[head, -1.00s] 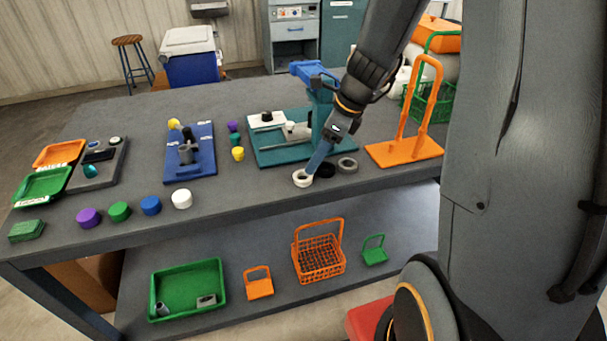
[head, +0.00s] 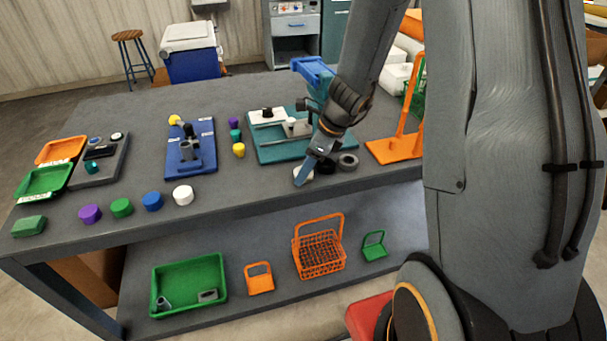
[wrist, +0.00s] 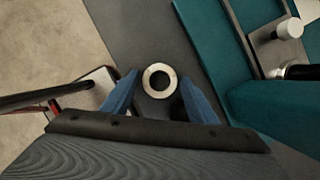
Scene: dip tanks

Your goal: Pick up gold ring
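A pale cream ring (wrist: 160,93) lies flat on the grey table, with its hole facing up. It looks more cream than gold, and no plainly gold ring shows. My gripper (wrist: 159,98) is open, with its blue fingers to the left and right of the ring in the wrist view. The ring sits between and slightly beyond the fingertips there, with gaps on both sides. In the head view my gripper (head: 303,178) is low over the table's front edge and hides most of the ring.
A teal press base (head: 270,152) stands behind. An orange stand (head: 395,150) is farther right. A white puck (head: 183,195) lies left, with clear table between.

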